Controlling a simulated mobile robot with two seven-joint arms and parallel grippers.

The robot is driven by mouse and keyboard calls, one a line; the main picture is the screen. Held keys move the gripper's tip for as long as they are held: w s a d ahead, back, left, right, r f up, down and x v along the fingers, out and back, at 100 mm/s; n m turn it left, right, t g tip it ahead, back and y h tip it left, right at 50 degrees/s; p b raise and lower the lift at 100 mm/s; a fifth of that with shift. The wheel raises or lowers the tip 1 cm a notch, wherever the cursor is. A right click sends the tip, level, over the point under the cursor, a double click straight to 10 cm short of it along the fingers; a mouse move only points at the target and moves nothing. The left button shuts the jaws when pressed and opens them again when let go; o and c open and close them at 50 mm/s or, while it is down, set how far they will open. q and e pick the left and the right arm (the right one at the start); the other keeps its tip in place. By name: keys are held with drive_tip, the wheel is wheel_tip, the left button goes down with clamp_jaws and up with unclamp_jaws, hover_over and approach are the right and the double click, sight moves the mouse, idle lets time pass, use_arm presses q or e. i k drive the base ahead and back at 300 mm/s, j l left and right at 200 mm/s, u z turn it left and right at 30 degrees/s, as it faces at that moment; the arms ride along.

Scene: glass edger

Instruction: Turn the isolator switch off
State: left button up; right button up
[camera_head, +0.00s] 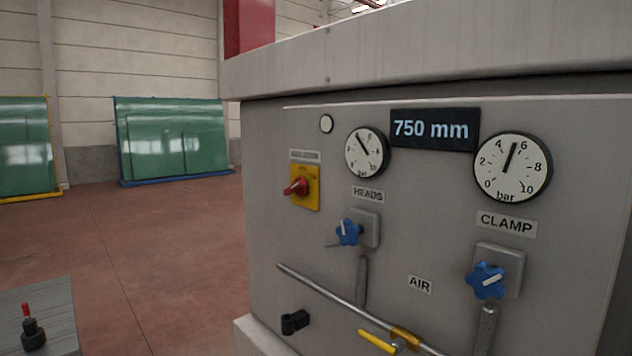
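The isolator switch is a red rotary knob (297,187) on a yellow plate (309,193), at the left part of the grey machine panel (260,230). A small label sits just above the plate. The red handle points out to the lower left, and its exact position mark is too small to read. Neither of my grippers shows in this view, and nothing touches the switch.
The panel also bears a HEADS gauge (367,153), a CLAMP gauge (513,167), a 750 mm display (435,130), blue knobs (347,232) (487,281) and a yellow valve lever (377,341). A grey surface (45,300) with a red-tipped black item (32,332) is lower left. Open floor lies left.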

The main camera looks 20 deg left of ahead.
sight(299, 187)
drive_tip(key=i+j+z, duration=0.15)
drive_tip(key=i, duration=0.3)
drive_tip(key=i+j+z, duration=0.1)
drive_tip(key=i+j, duration=0.25)
drive_tip(key=i, duration=0.1)
